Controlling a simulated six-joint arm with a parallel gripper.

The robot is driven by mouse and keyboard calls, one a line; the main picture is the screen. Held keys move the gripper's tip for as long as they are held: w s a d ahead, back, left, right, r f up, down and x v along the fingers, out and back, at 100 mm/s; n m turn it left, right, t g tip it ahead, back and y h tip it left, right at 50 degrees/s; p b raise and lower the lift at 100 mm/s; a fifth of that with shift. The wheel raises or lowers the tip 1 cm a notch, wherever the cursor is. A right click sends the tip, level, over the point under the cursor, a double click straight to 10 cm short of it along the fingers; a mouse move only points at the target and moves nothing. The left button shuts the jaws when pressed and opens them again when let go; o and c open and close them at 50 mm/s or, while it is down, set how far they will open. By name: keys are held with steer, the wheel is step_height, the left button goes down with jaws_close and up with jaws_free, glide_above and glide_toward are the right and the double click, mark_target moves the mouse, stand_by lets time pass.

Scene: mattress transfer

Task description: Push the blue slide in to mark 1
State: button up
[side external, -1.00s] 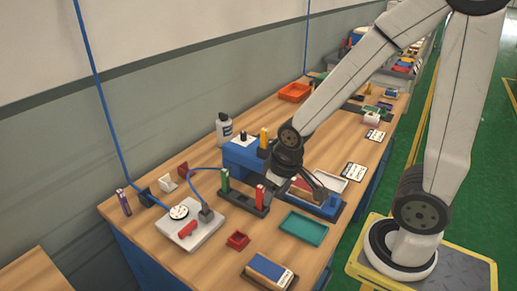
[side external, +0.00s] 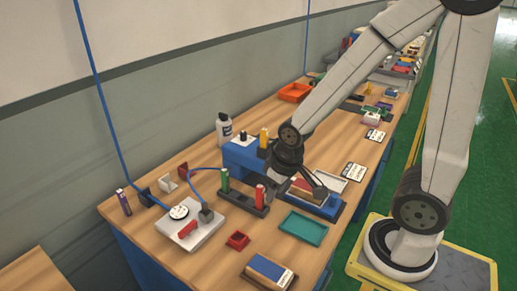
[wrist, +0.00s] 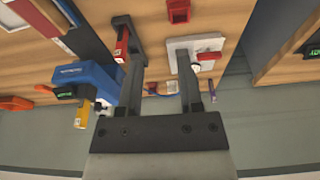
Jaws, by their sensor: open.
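In the wrist view my gripper (wrist: 153,42) is open with nothing between the fingers. There the machine (wrist: 92,82) is left of the fingers, and a blue strip (wrist: 69,12) shows at the top left. I cannot make out mark 1.
A dark holder with green and red posts (side external: 243,203) stands close left of my gripper. A teal tray (side external: 303,228) lies in front, and a pale tray (side external: 330,181) is behind to the right. A white plate device (side external: 193,232) is farther left.

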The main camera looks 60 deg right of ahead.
steer(key=s+d+f+m+g, duration=0.1)
steer(key=d+f+m, duration=0.15)
steer(key=d, duration=0.45)
steer(key=d+f+m+g, duration=0.1)
steer(key=d+f+m, duration=0.15)
steer(key=d, duration=0.45)
steer(key=m, duration=0.5)
glide_above(334, 195)
steer(key=f, duration=0.4)
steer(key=shift+w+a, duration=0.25)
steer(key=shift+a, duration=0.15)
steer(key=shift+s+d+f+m+g, duration=0.3)
steer(key=shift+s+d+m, duration=0.1)
steer(key=shift+f, duration=0.1)
steer(key=shift+f, duration=3.75)
jaws_close()
